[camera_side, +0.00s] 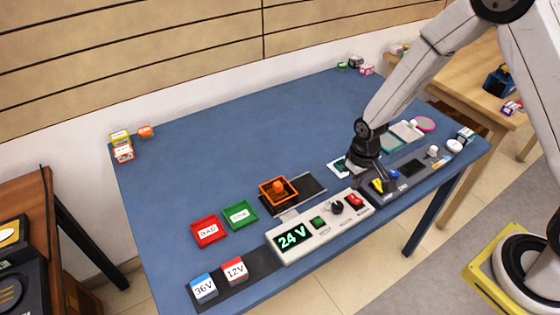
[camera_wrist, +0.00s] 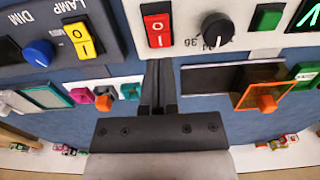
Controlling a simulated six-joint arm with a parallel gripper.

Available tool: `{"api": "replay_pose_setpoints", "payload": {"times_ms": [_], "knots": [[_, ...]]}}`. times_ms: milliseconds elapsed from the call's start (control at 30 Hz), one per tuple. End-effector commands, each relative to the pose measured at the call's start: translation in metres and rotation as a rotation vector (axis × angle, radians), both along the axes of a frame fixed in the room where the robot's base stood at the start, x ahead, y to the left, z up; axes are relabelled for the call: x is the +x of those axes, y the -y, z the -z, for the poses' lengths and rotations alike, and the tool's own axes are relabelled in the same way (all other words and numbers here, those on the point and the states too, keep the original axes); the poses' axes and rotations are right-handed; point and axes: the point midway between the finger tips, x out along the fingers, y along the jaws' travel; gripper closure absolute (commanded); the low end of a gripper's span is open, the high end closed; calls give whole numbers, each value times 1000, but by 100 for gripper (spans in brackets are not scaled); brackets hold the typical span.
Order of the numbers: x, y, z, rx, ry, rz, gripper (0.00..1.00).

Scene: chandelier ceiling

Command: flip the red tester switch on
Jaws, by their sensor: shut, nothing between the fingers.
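The red tester switch (camera_side: 355,200) is at the right end of the white tester box (camera_side: 300,243), whose display reads 24 V. In the side view my gripper (camera_side: 376,184) is beside the tester's right end, near the yellow switch (camera_side: 377,186). I cannot tell whether it touches anything.
A dark lamp panel (camera_wrist: 105,45) with a yellow switch and blue knob (camera_wrist: 38,52) lies close beside the tester. The tester also has a black knob (camera_side: 336,207) and green button (camera_side: 318,222). An orange tray (camera_side: 265,195) sits behind it. The table's back middle is clear.

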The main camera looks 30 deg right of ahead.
Motion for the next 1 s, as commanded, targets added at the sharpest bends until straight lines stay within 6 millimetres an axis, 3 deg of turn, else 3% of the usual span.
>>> {"api": "replay_pose_setpoints", "payload": {"times_ms": [600,1000], "knots": [[0,0,-34,0,1,0,100],[0,0,-37,0,0,0,100]]}}
